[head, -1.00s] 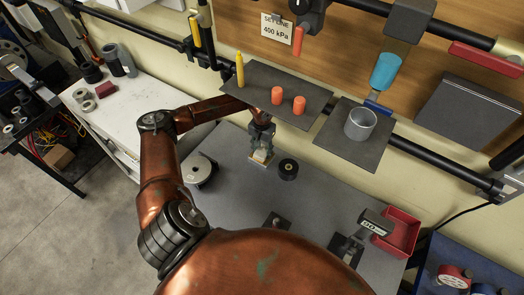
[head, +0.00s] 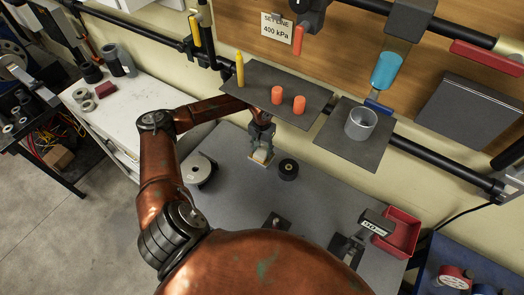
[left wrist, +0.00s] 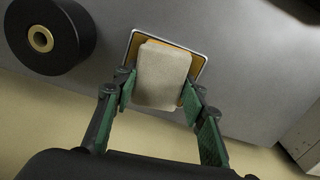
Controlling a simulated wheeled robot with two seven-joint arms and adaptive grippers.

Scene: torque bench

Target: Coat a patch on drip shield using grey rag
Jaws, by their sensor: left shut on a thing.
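My left gripper (head: 262,143) reaches down over the grey bench top under the shelf. It is shut on a pale grey, block-like rag (left wrist: 163,76), with one green-padded finger at each side in the left wrist view. The rag lies over a small orange square with a pale border (left wrist: 134,45). The rag hides most of this square, and only its edges show. I cannot tell whether the square belongs to the drip shield, or whether the rag touches it. My right gripper is not in view.
A black roll (head: 288,169) sits just right of the gripper, and a pale round disc (head: 199,170) is to its left. A dark shelf (head: 262,90) with a yellow stick and orange cylinders hangs above. A red bin (head: 401,232) stands at the right front.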

